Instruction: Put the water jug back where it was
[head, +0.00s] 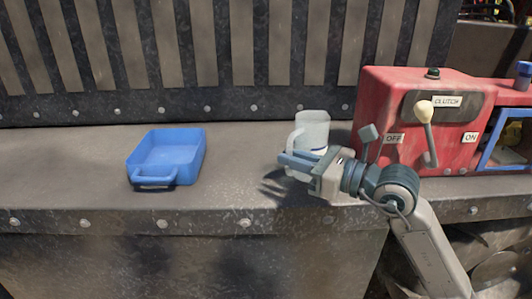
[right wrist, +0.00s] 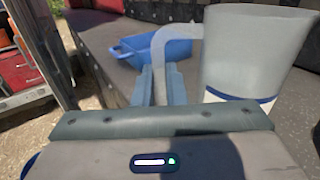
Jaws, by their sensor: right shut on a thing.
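The water jug (head: 313,128) is a pale grey-white jug with a handle on its left side, and it stands upright near the right part of the metal ledge. In the right wrist view the jug (right wrist: 245,55) fills the upper right, with a dark blue band low on its body. My right gripper (head: 284,161) is shut on the jug's handle; its two fingers (right wrist: 160,86) close at the handle in the right wrist view. The gripper hides part of the jug's base, so I cannot tell whether it touches the ledge. My left gripper is not in view.
A blue tray (head: 137,169) with a handle sits on the ledge (head: 60,180) to the left. A red control box (head: 385,95) with a clutch lever (head: 427,130) stands right of the jug. A ribbed wall (head: 230,60) closes the back. The ledge between tray and jug is clear.

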